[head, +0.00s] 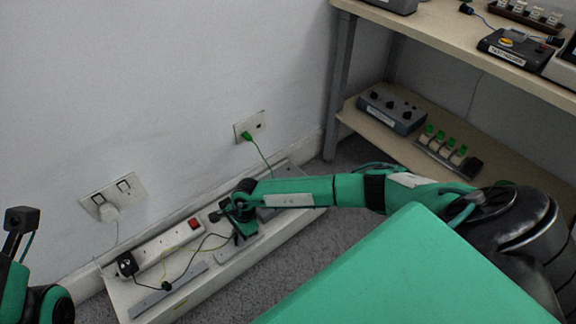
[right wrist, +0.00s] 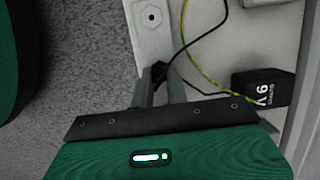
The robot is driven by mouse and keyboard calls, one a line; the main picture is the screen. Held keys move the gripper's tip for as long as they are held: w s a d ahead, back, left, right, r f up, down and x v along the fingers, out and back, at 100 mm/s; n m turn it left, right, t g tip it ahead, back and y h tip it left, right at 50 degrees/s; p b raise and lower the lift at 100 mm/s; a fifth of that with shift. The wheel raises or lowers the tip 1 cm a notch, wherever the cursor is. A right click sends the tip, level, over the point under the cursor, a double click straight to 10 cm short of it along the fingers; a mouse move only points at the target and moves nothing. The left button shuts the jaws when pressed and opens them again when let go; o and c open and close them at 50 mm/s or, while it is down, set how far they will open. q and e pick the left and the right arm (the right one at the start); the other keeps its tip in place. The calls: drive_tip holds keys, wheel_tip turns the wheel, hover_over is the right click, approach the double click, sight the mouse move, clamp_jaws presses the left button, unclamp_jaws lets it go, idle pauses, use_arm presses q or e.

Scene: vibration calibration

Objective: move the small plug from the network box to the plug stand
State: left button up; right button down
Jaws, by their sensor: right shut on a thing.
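My right gripper (head: 238,208) reaches down over the low white ledge by the wall. In the right wrist view its two grey fingers (right wrist: 160,88) are shut on a small black plug (right wrist: 158,70), with a black cable running up from it. The plug is just below a pale plate with a round hole (right wrist: 151,16); I cannot tell if they touch. A grey box (head: 280,200) on the ledge, partly behind my right forearm, may be the network box. I cannot tell for sure which object is the plug stand. Part of my left arm shows at the left edge, its fingertips out of view.
A white power strip (head: 168,248) with a red switch and a black adapter (head: 126,264) lies on the ledge, with loose black and yellow-green cables. Wall sockets (head: 114,196) are behind. A shelf unit at right holds a grey knobbed box (head: 391,112) and a rack of green-topped plugs (head: 447,150).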

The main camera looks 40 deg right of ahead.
drive_tip(key=shift+f, duration=0.1)
drive_tip(key=c, duration=1.3)
unclamp_jaws()
drive_tip(key=shift+p+v, duration=1.9)
drive_tip(key=shift+v, duration=0.65)
